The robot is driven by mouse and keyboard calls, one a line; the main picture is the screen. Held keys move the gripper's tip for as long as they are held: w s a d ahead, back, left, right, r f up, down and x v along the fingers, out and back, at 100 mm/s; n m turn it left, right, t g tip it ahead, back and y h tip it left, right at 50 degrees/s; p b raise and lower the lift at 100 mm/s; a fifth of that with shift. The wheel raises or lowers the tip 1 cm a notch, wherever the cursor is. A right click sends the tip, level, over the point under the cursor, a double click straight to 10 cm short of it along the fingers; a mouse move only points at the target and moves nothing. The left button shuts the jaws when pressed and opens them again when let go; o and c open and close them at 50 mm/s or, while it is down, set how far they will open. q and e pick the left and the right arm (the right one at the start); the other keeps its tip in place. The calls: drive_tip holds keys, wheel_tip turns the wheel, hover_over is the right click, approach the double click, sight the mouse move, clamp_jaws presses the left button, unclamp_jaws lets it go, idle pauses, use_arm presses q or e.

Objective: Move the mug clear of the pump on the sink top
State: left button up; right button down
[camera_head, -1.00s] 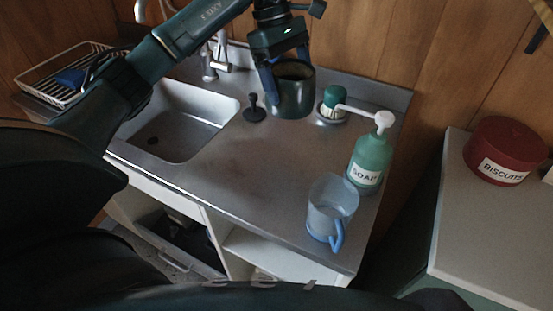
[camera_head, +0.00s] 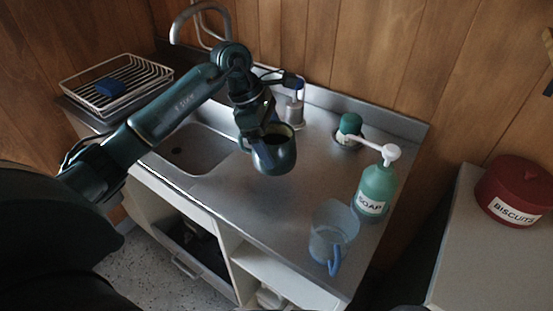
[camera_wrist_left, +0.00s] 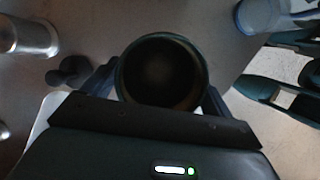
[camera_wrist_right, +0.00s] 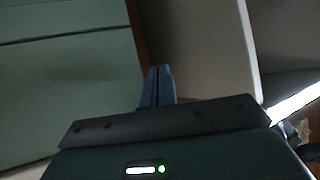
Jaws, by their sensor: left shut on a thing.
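The dark green mug (camera_head: 273,159) is in the grasp of my left gripper (camera_head: 266,133), with its open mouth up. In the left wrist view the mug (camera_wrist_left: 162,72) sits between the two fingers. In the head view it shows over the steel sink top (camera_head: 235,205), by the right edge of the basin; whether it touches the top I cannot tell. The green soap bottle with its white pump (camera_head: 376,188) stands to the right, apart from the mug. My right gripper (camera_wrist_right: 157,87) shows only in its wrist view, fingers together and empty.
A clear jug with a blue handle (camera_head: 332,232) stands at the front right edge. A green-topped item (camera_head: 349,128) and a steel cylinder (camera_head: 294,113) stand at the back. A dark plunger-shaped thing (camera_wrist_left: 70,72) is beside the mug. A wire rack (camera_head: 118,85) is at left.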

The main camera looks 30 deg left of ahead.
use_arm(q)
wheel_tip(320, 180, down, 4)
drive_tip(key=shift+f+p, duration=0.25)
drive_tip(key=shift+p, duration=0.05)
use_arm(e)
drive_tip(key=shift+s+d, duration=0.2)
drive_tip(key=shift+f, duration=0.1)
use_arm(q)
drive_tip(key=shift+f, duration=0.25)
drive_tip(key=o, duration=0.9)
drive_tip(key=shift+o, duration=1)
